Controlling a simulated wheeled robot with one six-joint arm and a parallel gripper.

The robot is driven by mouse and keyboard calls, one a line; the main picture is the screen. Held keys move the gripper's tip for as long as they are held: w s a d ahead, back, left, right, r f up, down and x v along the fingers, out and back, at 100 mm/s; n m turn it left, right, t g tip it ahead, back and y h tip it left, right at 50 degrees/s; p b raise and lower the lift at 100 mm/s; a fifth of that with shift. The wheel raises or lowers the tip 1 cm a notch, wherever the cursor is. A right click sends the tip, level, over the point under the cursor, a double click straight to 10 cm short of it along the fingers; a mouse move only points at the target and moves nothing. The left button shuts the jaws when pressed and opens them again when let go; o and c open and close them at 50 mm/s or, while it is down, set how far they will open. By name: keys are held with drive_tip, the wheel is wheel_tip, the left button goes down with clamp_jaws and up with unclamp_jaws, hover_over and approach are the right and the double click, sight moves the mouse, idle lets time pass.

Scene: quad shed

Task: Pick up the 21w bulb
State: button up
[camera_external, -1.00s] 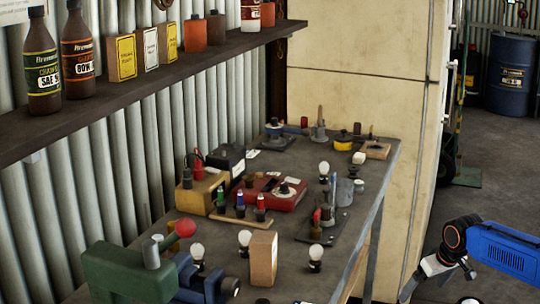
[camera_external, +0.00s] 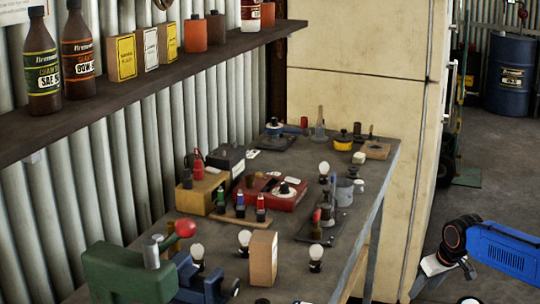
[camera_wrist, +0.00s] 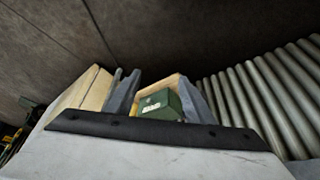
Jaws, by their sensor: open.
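Several small bulbs with white globes and dark bases stand on the workbench in the external view: one near the front left (camera_external: 197,254), one beside it (camera_external: 244,241), one right of an upright tan box (camera_external: 315,257), and one farther back (camera_external: 324,170). No wattage is legible, so I cannot tell which is the 21w bulb. My gripper shows in the wrist view (camera_wrist: 161,84), its grey fingers apart. No bulb shows between them or elsewhere in that view. In the external view my arm is at the right, off the bench, its end near the lower edge.
A green box (camera_wrist: 160,105) shows in the wrist view.

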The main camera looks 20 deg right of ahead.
wheel_tip(320, 180, up, 35)
drive_tip(key=m+g+h, duration=0.4)
drive_tip(key=m, duration=1.2)
hover_over(322, 163)
drive_tip(key=s+a, duration=0.1)
drive_tip(key=a, duration=0.4)
drive_tip(key=x, duration=1.7)
drive_tip(key=c, duration=1.1)
